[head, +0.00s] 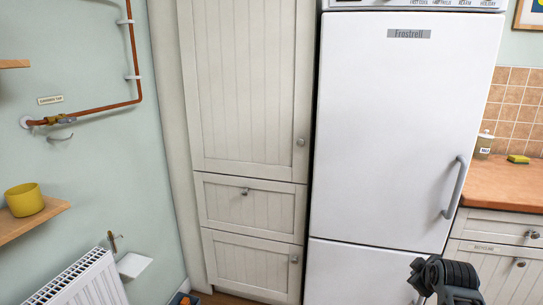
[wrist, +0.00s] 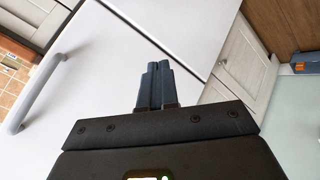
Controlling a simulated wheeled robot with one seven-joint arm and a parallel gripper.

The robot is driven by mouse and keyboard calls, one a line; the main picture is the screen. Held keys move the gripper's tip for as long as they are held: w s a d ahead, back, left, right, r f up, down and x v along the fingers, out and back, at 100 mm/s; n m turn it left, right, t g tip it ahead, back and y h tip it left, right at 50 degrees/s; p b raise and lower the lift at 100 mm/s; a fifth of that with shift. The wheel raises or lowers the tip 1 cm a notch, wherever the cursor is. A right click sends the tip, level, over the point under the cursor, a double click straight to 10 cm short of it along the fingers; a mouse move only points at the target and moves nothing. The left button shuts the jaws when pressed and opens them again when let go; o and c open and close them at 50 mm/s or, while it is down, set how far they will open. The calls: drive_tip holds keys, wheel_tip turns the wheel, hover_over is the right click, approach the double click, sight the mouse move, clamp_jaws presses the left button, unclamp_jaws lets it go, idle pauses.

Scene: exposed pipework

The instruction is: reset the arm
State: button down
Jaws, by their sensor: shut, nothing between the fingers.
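My gripper (wrist: 159,68) shows in the wrist view with its two dark fingers pressed together and nothing between them. It points toward the white front of the fridge-freezer (wrist: 115,60); I cannot tell the distance. The fridge's grey handle (wrist: 36,92) is at the left of that view, apart from the fingers. In the head view a dark part of my arm (head: 446,278) shows at the bottom right, in front of the fridge-freezer (head: 400,130); the fingers cannot be made out there.
A tall cream cupboard (head: 250,90) stands left of the fridge. A worktop (head: 505,187) with drawers is at right. On the left wall are a copper pipe (head: 134,50) with a valve, a shelf (head: 30,222) with a yellow pot (head: 25,200), and a radiator (head: 85,282).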

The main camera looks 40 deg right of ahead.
drive_tip(key=s+a+f+n+t+y, duration=0.1)
drive_tip(key=s+a+t, duration=0.25)
drive_tip(key=a, duration=1.15)
drive_tip(key=s+a+t+y, duration=0.15)
drive_tip(key=s+a, duration=0.35)
drive_tip(key=a, duration=1)
drive_tip(key=s+a+r+t+y, duration=0.4)
drive_tip(key=s+a+r+y, duration=0.1)
drive_tip(key=s+a+r, duration=0.8)
wheel_tip(320, 180, up, 3)
drive_tip(key=a, duration=0.2)
drive_tip(key=shift+a, duration=0.3)
drive_tip(key=c, duration=1.8)
unclamp_jaws()
drive_tip(key=shift+f, duration=0.15)
